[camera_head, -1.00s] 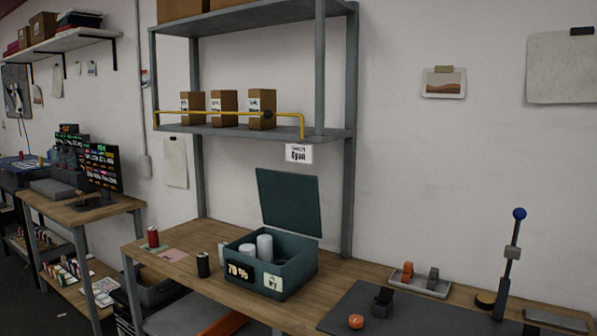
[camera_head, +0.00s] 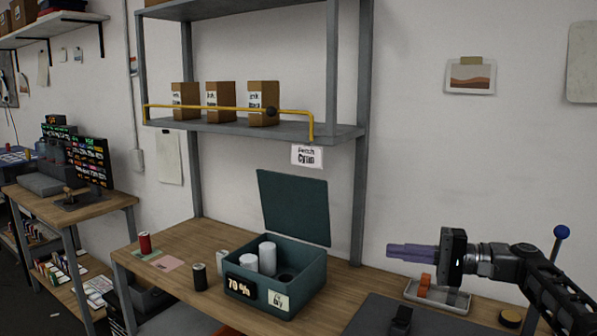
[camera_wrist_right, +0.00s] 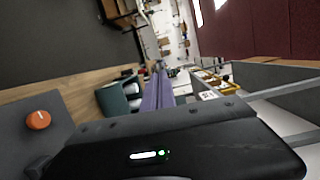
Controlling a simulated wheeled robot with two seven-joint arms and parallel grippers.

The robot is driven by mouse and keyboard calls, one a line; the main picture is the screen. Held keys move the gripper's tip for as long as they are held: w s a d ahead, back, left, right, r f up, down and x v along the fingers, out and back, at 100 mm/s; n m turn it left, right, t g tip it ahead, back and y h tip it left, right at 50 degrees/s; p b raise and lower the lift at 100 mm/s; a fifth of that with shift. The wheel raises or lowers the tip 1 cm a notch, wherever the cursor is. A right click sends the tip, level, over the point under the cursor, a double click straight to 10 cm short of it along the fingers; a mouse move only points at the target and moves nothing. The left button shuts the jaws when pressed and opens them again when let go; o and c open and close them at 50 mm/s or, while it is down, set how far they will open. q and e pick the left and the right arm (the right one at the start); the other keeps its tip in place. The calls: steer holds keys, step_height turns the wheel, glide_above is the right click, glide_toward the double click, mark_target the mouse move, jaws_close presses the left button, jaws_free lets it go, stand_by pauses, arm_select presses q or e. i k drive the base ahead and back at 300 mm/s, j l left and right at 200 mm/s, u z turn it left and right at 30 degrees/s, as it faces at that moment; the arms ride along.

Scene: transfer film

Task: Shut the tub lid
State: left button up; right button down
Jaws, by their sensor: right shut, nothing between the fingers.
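The tub (camera_head: 307,297) is a dark teal box on the wooden bench, with a "70 %" label on its front. Its lid (camera_head: 295,207) stands upright and open at the back edge. White cylinders (camera_head: 267,255) stand inside the tub, and part of the inside is hidden by the front wall. My right gripper (camera_head: 390,251) is shut and empty, held in the air to the right of the tub, its purple fingers pointing left and apart from the lid. In the right wrist view the tub (camera_wrist_right: 113,100) shows left of the fingers. My left gripper is not in view.
A red can (camera_head: 145,243) and a black can (camera_head: 199,277) stand left of the tub. A shelf (camera_head: 240,127) with brown boxes and a yellow rail is above. A grey tray (camera_head: 437,295) lies right, below my right gripper. An orange knob (camera_wrist_right: 38,120) shows in the wrist view.

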mark_target(296, 206)
steer(key=i+j, duration=0.15)
steer(key=i, duration=0.35)
steer(key=i+j, duration=0.15)
steer(key=i, duration=0.35)
steer(key=i+j, duration=0.15)
steer(key=i, duration=0.35)
